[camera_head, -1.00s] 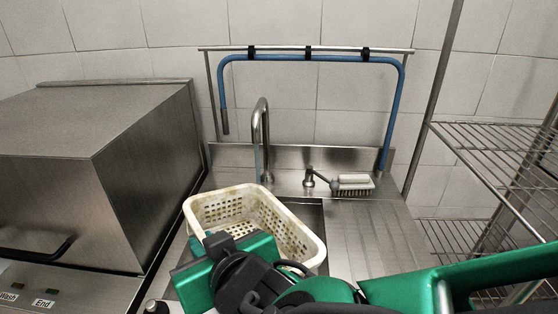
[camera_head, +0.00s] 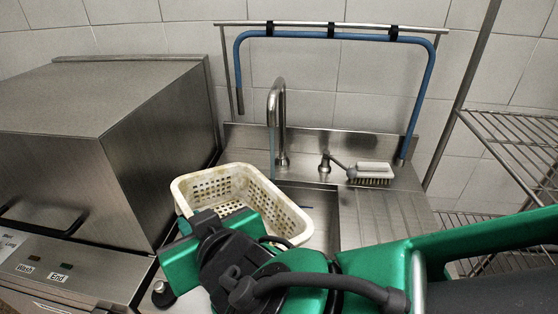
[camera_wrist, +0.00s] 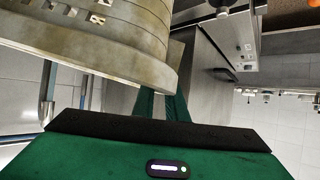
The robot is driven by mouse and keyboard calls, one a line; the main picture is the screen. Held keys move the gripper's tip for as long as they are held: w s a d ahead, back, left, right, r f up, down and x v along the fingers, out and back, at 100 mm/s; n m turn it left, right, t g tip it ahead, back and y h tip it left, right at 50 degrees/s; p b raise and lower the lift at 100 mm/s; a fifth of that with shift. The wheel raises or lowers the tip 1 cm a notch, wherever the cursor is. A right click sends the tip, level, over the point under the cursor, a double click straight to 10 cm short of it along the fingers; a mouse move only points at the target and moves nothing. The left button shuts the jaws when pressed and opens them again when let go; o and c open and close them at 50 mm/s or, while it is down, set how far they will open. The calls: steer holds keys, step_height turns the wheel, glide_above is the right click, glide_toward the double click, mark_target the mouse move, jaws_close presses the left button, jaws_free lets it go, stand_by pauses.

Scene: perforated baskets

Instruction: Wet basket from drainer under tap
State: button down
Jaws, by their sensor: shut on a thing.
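The cream perforated basket (camera_head: 296,221) is held over the left front of the sink area, open side up in the head view. My gripper (camera_head: 222,228) is shut on its near side; the arm hides the fingertips and the grip point. In the wrist view the basket (camera_wrist: 150,45) fills the upper left, close above the dark edge of my gripper (camera_wrist: 155,128). The curved metal tap (camera_head: 281,110) stands behind the basket. A thin bluish strip, seemingly water, hangs from its spout and drops behind the basket's far rim; I cannot tell if it touches the basket.
The sink basin (camera_head: 318,200) shows right of the basket, with a ribbed steel drainboard (camera_head: 385,218) beyond. A brush (camera_head: 371,173) lies behind that. A large steel box machine (camera_head: 110,130) stands close on the left. A wire shelf (camera_head: 515,140) is at right. A blue hose (camera_head: 330,35) hangs above.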

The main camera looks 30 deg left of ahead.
steer(key=shift+w+a+f, duration=0.45)
steer(key=shift+w, duration=0.95)
steer(key=shift+w+a+f, duration=0.4)
steer(key=shift+w+a, duration=0.05)
steer(key=shift+w, duration=0.9)
steer(key=shift+w+a+f, duration=0.45)
steer(key=shift+w, duration=0.95)
steer(key=s+d+r, duration=0.2)
steer(key=s+d, duration=0.1)
steer(key=s, duration=0.6)
steer(key=shift+s, duration=0.4)
